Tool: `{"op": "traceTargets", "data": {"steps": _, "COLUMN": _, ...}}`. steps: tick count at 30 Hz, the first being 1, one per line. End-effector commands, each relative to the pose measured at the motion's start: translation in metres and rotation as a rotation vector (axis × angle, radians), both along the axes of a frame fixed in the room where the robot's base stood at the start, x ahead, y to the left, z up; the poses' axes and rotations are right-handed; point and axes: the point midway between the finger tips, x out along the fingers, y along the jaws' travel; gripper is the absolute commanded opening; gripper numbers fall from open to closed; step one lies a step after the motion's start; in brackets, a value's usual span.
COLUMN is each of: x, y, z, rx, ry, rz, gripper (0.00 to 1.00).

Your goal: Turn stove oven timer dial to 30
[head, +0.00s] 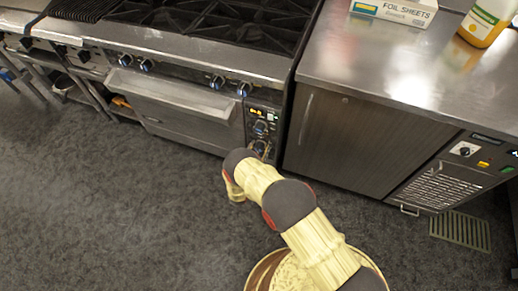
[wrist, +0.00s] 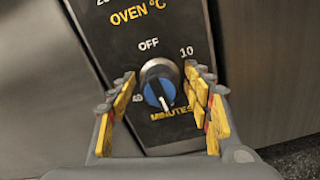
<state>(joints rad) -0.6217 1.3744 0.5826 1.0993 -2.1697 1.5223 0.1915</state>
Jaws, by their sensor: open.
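The timer dial (wrist: 158,86) is a round knob with a silver rim and a blue face on the black oven control panel (wrist: 148,45), which also shows in the head view (head: 262,112). OFF is printed above the dial, 10 at upper right, 40 at lower left, and MINUTES below. A pale mark on its face points down and slightly right. My gripper (wrist: 161,78) is open, with one yellow-padded finger on each side of the dial. I cannot tell whether either finger touches it. In the head view my arm hides part of the lower panel.
The stove (head: 190,50) has more blue knobs along its front, above the oven door (head: 170,105). A steel counter (head: 390,60) to the right holds a foil sheets box (head: 393,10) and a yellow bottle (head: 486,22).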

Motion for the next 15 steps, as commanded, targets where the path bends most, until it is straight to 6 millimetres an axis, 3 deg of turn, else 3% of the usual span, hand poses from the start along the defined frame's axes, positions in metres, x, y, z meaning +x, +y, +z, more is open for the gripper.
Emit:
{"op": "traceTargets", "data": {"steps": 10, "x": -0.002, "y": 0.001, "z": 0.000, "rx": 0.000, "ry": 0.000, "rz": 0.001, "gripper": 0.53}}
{"op": "traceTargets", "data": {"steps": 15, "x": -0.019, "y": 0.009, "z": 0.000, "rx": -0.001, "ry": 0.002, "rz": 0.003, "gripper": 0.53}}
